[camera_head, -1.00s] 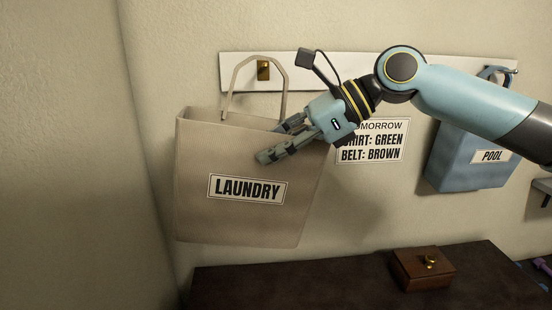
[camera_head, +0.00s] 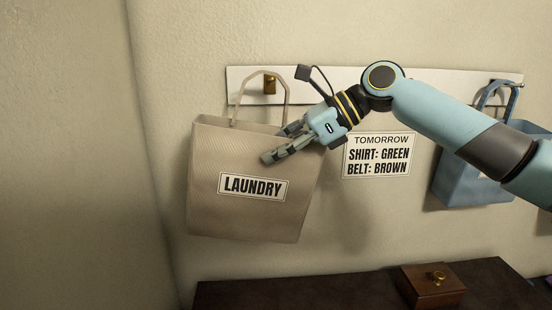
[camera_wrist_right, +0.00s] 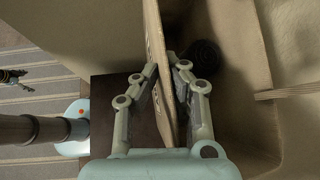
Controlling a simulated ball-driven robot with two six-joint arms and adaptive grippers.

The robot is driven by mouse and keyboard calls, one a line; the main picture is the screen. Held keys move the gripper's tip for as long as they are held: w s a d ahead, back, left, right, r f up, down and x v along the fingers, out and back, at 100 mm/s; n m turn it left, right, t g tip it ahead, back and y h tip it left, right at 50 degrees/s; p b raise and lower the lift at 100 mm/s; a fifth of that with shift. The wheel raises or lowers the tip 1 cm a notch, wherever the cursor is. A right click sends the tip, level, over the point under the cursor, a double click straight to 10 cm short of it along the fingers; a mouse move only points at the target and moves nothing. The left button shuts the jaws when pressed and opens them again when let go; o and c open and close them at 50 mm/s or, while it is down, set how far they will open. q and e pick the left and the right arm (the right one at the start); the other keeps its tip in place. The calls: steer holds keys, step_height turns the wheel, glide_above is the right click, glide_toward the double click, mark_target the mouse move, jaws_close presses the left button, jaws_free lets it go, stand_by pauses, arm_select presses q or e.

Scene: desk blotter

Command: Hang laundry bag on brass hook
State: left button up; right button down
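The beige laundry bag (camera_head: 250,205), labelled LAUNDRY, hangs upright against the wall in the head view. Its handle loop (camera_head: 286,92) rises in front of the brass hook (camera_head: 270,86), with the loop's top about level with the hook's top. I cannot tell whether the handle rests on the hook or is only in front of it. My right gripper (camera_head: 275,150) is at the bag's upper right rim. In the wrist view, its fingers (camera_wrist_right: 165,70) close on both sides of the bag's wall (camera_wrist_right: 157,45).
The hook sits on a white rail (camera_head: 330,88). A blue bag (camera_head: 462,175) hangs at its right end. A paper note (camera_head: 378,156) is on the wall beside my right gripper. Below are a dark cabinet top (camera_head: 300,292) and a wooden box (camera_head: 432,287). The wall left of the bag is bare.

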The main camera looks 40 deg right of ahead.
steer(key=shift+w+d+f+b, duration=0.1)
steer(key=shift+w+d+b, duration=0.4)
steer(key=shift+w+b, duration=0.4)
steer(key=shift+w+d+f+b, duration=0.1)
steer(key=shift+w+d+b, duration=0.4)
steer(key=shift+w+b, duration=0.4)
steer(key=shift+w+d+p, duration=0.2)
steer(key=shift+w+p, duration=0.05)
steer(key=shift+p, duration=0.45)
steer(key=shift+w+d+f+p, duration=0.15)
steer(key=shift+f+p, duration=0.15)
steer(key=shift+p, duration=0.4)
steer(key=shift+f, duration=0.15)
